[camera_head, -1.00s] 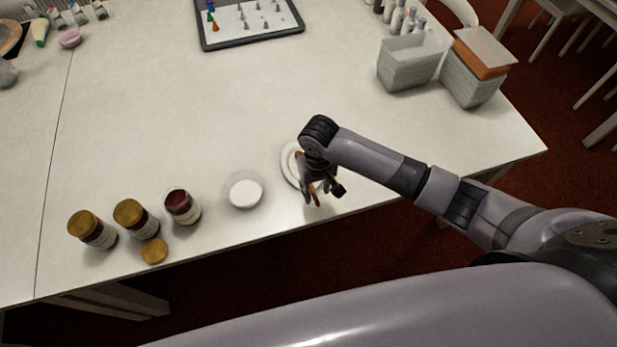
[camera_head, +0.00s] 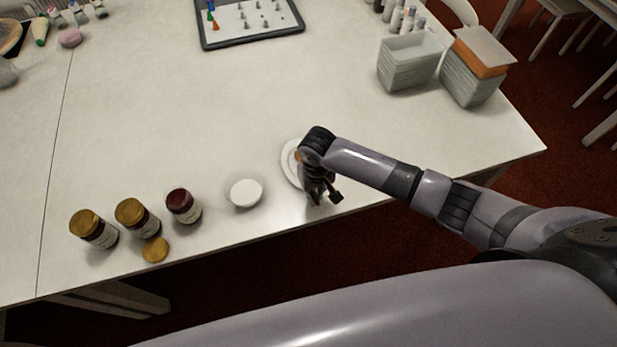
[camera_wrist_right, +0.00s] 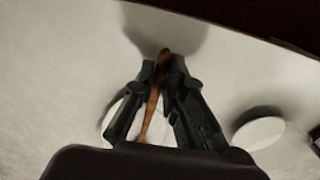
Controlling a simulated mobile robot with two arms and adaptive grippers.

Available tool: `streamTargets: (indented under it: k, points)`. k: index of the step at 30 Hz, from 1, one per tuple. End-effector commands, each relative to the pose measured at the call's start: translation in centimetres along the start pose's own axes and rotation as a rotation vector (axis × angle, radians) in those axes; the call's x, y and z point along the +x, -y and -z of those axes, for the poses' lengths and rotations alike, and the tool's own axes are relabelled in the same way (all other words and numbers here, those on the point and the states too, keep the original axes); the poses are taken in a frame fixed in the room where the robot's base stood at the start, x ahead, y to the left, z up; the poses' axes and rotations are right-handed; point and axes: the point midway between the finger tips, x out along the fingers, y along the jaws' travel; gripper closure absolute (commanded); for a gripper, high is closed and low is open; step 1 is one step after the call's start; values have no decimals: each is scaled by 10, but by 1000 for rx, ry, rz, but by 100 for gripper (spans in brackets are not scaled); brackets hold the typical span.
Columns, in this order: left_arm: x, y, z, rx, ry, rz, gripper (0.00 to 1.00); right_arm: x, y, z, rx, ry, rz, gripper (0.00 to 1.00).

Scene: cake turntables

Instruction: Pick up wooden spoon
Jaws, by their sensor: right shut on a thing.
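The wooden spoon (camera_wrist_right: 153,108) is a thin orange-brown strip between my right gripper's fingers in the right wrist view. My right gripper (camera_head: 318,203) is shut on it, over the front edge of the white table. In the head view only a small orange-brown bit of the spoon (camera_head: 299,157) shows beside my wrist; the rest is hidden. A white plate (camera_head: 289,169) lies under and left of the gripper, partly covered by it. My left gripper is not in view.
A small white round dish (camera_head: 244,192) stands left of the plate. A dark red jar (camera_head: 184,207), two gold-lidded jars and a loose gold lid (camera_head: 155,250) are farther left. Grey baskets (camera_head: 408,63) stand at the back right. The table's middle is clear.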

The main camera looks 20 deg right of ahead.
Motion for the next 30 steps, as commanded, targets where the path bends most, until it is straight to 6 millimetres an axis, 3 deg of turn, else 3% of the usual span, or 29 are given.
streamTargets:
  k: [11,17,22,30]
  points:
    - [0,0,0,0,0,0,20,-1,0,0,0,-1,0,100]
    - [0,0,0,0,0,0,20,-15,0,1,0,-2,2,100]
    - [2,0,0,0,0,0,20,-50,0,2,-2,-5,3,100]
    - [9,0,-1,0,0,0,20,-131,1,2,-1,-7,3,100]
